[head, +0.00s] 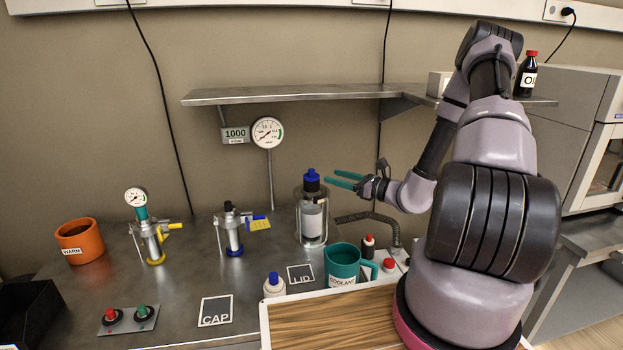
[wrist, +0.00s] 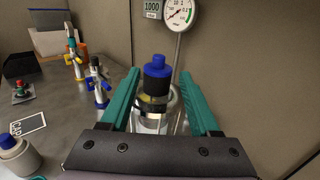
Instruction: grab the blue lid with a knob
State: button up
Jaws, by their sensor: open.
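The blue lid with a knob (head: 311,183) sits on top of a clear, metal-framed cylinder (head: 312,222) on the steel bench. The lower part of the cylinder is hidden behind my gripper's body in that view.
A gauge (head: 267,132) on a thin post stands behind the cylinder, under a wall shelf (head: 290,95). A teal coolant jug (head: 343,262) and small bottles stand in front. Valve fittings (head: 232,230) stand to the left. Flat LID (head: 301,274) and CAP (head: 215,310) markers are empty.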

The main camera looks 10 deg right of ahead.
aim_at(312, 170)
jog(key=x, duration=0.9)
jog(key=shift+w+a, duration=0.15)
jog(key=shift+a, duration=0.1)
grip_shut()
